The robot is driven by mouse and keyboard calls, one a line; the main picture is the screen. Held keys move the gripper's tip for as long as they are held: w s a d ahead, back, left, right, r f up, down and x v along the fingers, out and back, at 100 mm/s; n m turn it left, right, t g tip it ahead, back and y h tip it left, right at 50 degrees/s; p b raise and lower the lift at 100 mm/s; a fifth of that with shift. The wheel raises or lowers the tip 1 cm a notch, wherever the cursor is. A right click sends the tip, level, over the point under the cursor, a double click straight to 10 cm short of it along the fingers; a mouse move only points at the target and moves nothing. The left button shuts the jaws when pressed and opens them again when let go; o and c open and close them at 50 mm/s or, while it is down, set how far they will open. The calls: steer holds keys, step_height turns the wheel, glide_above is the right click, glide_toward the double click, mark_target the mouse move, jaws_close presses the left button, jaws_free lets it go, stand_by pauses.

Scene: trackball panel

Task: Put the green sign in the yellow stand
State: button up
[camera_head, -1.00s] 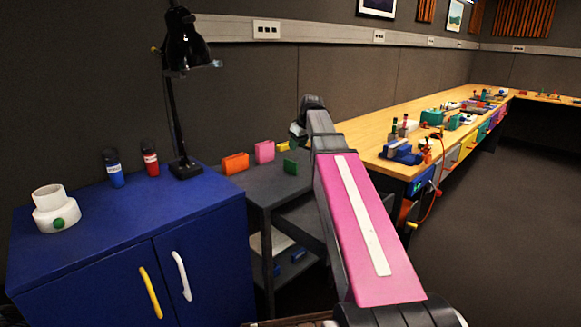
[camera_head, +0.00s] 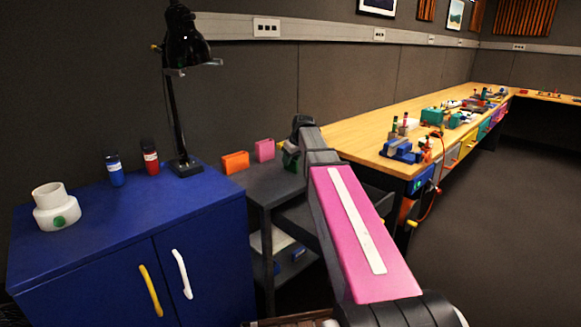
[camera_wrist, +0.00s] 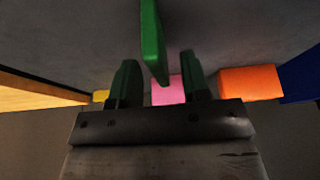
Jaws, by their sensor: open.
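The green sign (camera_wrist: 152,42) is a thin upright plate in the wrist view, standing on the grey cart top. My gripper (camera_wrist: 158,58) is open, with its dark green fingers on either side of the sign and visible gaps between. In the head view my gripper (camera_head: 291,157) is low over the cart's right part, and I cannot tell the sign from the green fingers there. The yellow stand (camera_wrist: 101,96) shows as a small patch beyond the left finger in the wrist view; the rest is hidden.
An orange stand (camera_head: 235,162) and a pink stand (camera_head: 264,150) are on the grey cart (camera_head: 262,186), left of my gripper. A blue cabinet (camera_head: 130,225) with a black lamp (camera_head: 184,45) adjoins the cart at left. A long wooden bench (camera_head: 375,128) is at right.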

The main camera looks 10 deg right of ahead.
jaws_close()
steer(key=shift+r, duration=0.1)
